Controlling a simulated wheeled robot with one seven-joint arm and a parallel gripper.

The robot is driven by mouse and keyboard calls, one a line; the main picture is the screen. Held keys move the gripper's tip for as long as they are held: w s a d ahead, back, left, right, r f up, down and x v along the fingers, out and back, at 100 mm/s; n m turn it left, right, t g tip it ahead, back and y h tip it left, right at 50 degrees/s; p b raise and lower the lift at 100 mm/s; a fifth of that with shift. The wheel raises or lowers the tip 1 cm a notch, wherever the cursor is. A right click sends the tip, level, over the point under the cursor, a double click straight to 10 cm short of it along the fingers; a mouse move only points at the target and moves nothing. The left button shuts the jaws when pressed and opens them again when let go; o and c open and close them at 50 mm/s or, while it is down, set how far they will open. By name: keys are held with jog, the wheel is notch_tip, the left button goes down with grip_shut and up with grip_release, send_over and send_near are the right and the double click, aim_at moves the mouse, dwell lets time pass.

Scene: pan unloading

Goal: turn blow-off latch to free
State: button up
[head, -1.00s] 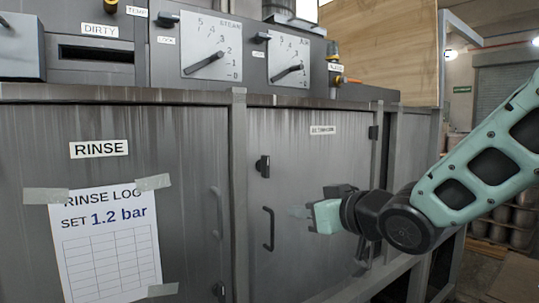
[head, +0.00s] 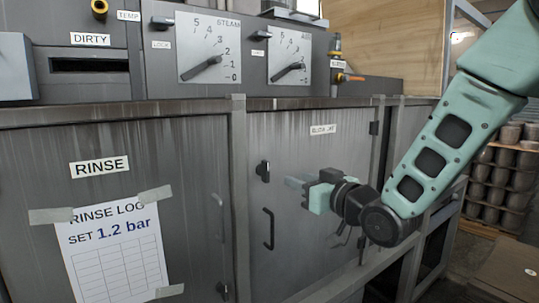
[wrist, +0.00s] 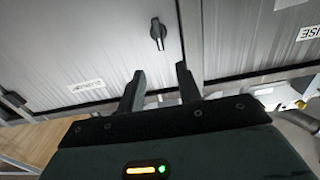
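The latch (head: 263,171) is a small black turn handle on the left part of a grey door, below the small door label (head: 323,129), whose print is too small to read surely. In the wrist view the latch (wrist: 157,33) is beyond my fingertips, roughly in line with the gap, its bar pointing along the picture's height. My gripper (head: 298,183) is to the right of the latch and slightly lower in the head view. Its two fingers (wrist: 163,78) are apart with nothing between them. The gripper does not touch the latch.
A black pull handle (head: 268,229) is below the latch on the same door. The RINSE door (head: 60,140) with a taped log sheet (head: 115,250) is to the left. Steam (head: 208,48) and air dials (head: 290,55) are above the ledge.

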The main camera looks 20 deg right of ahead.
aim_at(268, 167)
jog(key=p+x, duration=0.6)
jog(key=x, duration=0.6)
jog(key=shift+w+a+f, duration=0.1)
jog(key=shift+w+a, duration=0.05)
jog(key=shift+w, duration=0.2)
grip_shut()
